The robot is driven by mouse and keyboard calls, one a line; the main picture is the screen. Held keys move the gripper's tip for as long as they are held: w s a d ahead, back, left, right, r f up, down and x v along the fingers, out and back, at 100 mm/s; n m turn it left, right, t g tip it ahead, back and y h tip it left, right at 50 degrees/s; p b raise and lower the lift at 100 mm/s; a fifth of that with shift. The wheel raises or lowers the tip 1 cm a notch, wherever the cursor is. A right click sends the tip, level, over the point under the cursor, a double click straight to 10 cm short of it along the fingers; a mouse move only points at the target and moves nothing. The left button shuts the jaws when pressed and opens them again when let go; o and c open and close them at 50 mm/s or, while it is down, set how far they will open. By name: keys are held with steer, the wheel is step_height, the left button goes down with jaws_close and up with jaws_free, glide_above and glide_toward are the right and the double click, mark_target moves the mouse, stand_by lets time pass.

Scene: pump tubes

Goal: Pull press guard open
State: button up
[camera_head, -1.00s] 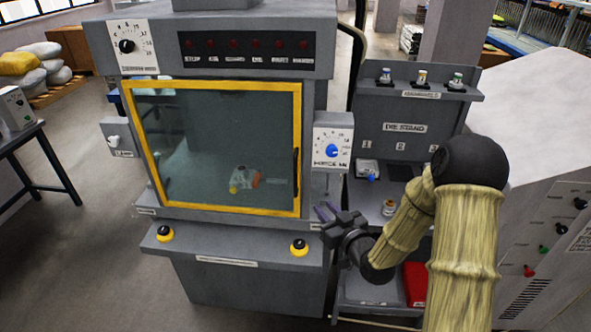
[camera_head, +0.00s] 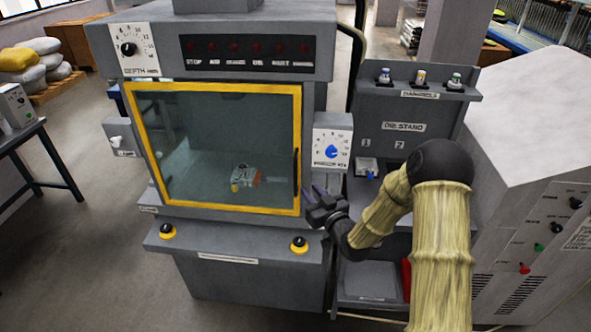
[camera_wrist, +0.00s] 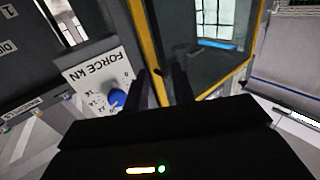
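The press guard (camera_head: 228,207) is a clear panel in a yellow frame on the front of the grey press; it looks closed. Its dark upright handle (camera_head: 296,173) is on the panel's right side. My gripper (camera_head: 312,193) is just right of the handle's lower part, near the frame's lower right corner. In the wrist view my gripper (camera_wrist: 164,88) has its two dark fingers apart with nothing clearly between them, and the yellow guard frame (camera_wrist: 144,42) runs just beyond them. I cannot tell whether a finger touches the handle.
The force dial box (camera_head: 332,142) sticks out above my gripper and shows close by in the wrist view (camera_wrist: 98,82). The die stand (camera_head: 404,112) is to the right. Two yellow-ringed buttons, left (camera_head: 167,231) and right (camera_head: 299,245), sit on the ledge below the guard.

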mark_target(296, 175)
steer(key=p+x, duration=0.3)
steer(key=x, duration=0.7)
steer(key=shift+w+a+p, duration=0.15)
steer(key=shift+w+p, duration=0.1)
steer(key=shift+p, duration=0.1)
jaws_close()
